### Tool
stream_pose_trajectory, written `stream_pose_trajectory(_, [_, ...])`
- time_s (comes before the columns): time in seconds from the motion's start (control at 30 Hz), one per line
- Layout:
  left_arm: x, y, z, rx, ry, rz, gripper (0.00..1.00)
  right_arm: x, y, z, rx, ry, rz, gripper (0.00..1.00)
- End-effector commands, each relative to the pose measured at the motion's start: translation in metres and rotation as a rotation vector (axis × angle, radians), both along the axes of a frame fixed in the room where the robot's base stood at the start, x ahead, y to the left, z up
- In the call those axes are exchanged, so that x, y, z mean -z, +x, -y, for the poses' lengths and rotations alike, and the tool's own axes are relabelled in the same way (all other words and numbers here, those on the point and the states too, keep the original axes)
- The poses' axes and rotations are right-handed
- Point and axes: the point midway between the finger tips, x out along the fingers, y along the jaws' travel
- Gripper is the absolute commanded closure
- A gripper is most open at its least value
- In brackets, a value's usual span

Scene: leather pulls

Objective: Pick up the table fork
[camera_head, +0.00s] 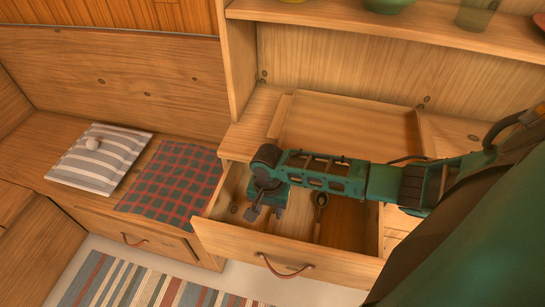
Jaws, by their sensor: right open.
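My right gripper (265,210) is open, fingers pointing down, over the left part of the open drawer (340,260). My right arm reaches in from the right and crosses above the drawer, hiding part of its inside. A slim, dark utensil with a rounded end (320,200) lies in the drawer to the right of the gripper, partly under the arm. I cannot tell whether it is the table fork. No fork shows clearly. My left gripper is not in view.
The drawer front has a leather pull (285,268). A shelf (400,30) with a green bowl (388,4) and a glass (476,13) is above. A striped cushion-like item (100,160) and a checked cloth (175,185) lie on the bench at left. A striped rug (145,290) covers the floor.

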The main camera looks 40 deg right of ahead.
Motion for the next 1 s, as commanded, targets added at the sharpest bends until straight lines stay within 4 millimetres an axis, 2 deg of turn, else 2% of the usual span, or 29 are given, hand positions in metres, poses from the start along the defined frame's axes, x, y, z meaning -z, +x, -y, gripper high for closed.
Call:
stream_pose_trajectory(0.37, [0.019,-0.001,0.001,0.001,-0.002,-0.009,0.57,0.048,-0.001,0.007,0.0,-0.001,0.001,0.53])
stream_pose_trajectory(0.67, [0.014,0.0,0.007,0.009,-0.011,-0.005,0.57,0.053,-0.001,0.007,-0.001,0.001,0.002,0.53])
stream_pose_trajectory(1.0, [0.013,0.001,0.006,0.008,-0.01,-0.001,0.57,0.052,-0.001,0.007,-0.001,0.0,0.001,0.84])
